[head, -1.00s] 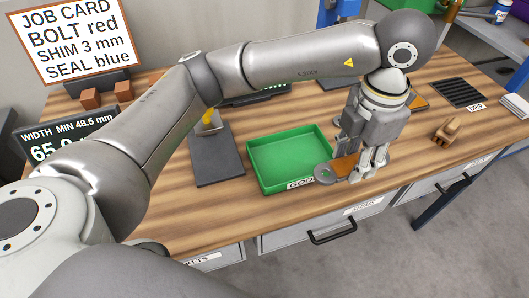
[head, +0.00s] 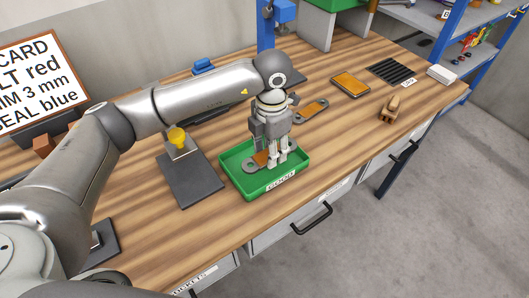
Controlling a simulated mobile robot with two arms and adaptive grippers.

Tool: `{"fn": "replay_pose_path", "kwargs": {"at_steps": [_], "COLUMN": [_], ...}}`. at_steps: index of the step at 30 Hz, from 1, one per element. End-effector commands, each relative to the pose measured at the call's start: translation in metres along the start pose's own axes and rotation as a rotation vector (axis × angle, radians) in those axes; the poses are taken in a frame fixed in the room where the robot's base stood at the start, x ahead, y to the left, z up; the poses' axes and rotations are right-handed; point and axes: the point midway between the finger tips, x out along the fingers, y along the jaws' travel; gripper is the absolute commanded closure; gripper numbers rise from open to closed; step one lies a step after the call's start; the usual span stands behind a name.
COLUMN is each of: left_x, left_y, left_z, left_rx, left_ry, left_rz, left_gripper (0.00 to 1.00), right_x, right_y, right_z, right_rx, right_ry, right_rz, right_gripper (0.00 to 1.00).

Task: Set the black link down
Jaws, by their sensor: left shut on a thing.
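My left gripper (head: 276,160) is shut on a link (head: 260,158) with a dark grey ring end and an orange-brown middle. The link is over the inside of the green tray (head: 231,183) labelled GOOD, low and about level. I cannot tell whether it touches the tray floor. The fingers hide its other end. A similar link (head: 311,110), orange-brown with grey ends, lies on the bench behind the gripper. My right gripper is not in view.
A dark flat plate with a yellow-topped piece (head: 177,138) stands left of the tray. An orange-topped block (head: 350,84), a black slotted rack (head: 391,72) and a small brown wooden piece (head: 389,109) are to the right. The bench between is clear.

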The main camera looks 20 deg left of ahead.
Motion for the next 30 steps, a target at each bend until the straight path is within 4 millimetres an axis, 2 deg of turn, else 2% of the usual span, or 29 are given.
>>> {"fn": "replay_pose_path", "kwargs": {"at_steps": [10, 17, 28, 29, 30], "left_x": [0.021, 0.052, 0.058, 0.057, 0.057], "left_y": [0.019, 0.02, 0.019, 0.019, 0.019], "left_z": [-0.003, -0.003, -0.002, -0.003, -0.003], "left_rx": [-0.001, 0.0, 0.001, 0.001, 0.001], "left_ry": [-0.001, -0.001, -0.003, -0.001, -0.001], "left_rz": [-0.001, -0.001, 0.0, 0.0, 0.0], "left_gripper": [1.0, 1.0, 1.0, 0.58, 0.53], "right_x": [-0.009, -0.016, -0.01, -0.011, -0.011], "right_y": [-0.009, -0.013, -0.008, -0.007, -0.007], "right_z": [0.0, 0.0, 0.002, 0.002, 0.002], "right_rx": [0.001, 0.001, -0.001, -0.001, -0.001], "right_ry": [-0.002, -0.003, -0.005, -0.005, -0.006], "right_rz": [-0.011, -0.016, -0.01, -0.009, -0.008], "right_gripper": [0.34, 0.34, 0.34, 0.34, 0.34]}}
